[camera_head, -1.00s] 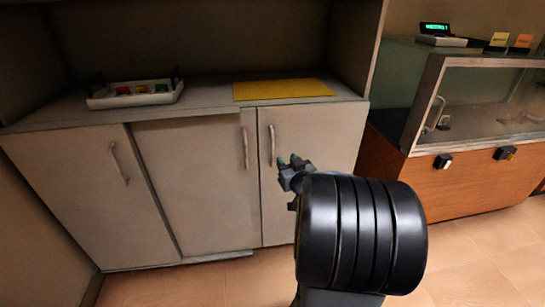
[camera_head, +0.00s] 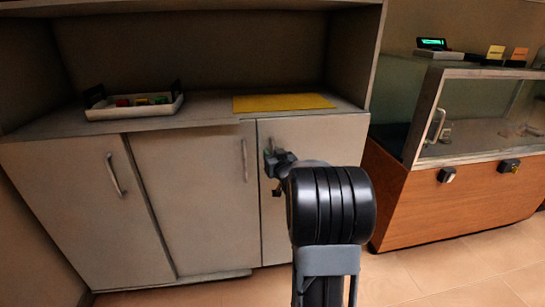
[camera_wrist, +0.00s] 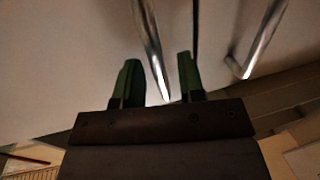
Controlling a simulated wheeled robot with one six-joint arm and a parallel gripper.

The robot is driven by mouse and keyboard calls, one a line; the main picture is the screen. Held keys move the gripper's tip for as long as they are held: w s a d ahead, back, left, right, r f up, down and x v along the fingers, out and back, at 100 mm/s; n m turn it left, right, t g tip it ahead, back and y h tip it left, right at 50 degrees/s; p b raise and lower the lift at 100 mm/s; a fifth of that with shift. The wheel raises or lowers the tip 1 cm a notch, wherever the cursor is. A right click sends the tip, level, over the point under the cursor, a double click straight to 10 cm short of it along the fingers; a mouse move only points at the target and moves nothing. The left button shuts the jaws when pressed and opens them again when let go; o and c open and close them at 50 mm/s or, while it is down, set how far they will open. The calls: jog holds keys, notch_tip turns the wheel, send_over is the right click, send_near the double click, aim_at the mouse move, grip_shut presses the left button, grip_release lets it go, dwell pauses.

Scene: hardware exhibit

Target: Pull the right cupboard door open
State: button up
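The right cupboard door (camera_head: 325,130) is a pale panel at the right end of the cupboard and looks closed. My gripper (camera_head: 271,159) is at its left side, over the handle, hiding most of it and part of the door. In the wrist view, my gripper (camera_wrist: 158,66) has its two green fingers apart. The right door's metal bar handle (camera_wrist: 149,40) runs between them, with a gap visible on both sides. The middle door's handle (camera_head: 245,160) is a little to the left; it also shows in the wrist view (camera_wrist: 262,42), outside the fingers.
The left door (camera_head: 75,200) and middle door (camera_head: 195,205) look closed. A white tray (camera_head: 110,112) with small coloured items and a yellow mat (camera_head: 285,102) lie on the counter. A wooden glass-topped display case (camera_head: 435,210) stands to the right. Tiled floor (camera_head: 420,275) is clear in front.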

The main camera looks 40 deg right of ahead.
jog(key=shift+w+d, duration=0.1)
jog(key=shift+w, duration=0.2)
grip_shut()
dwell(0.5)
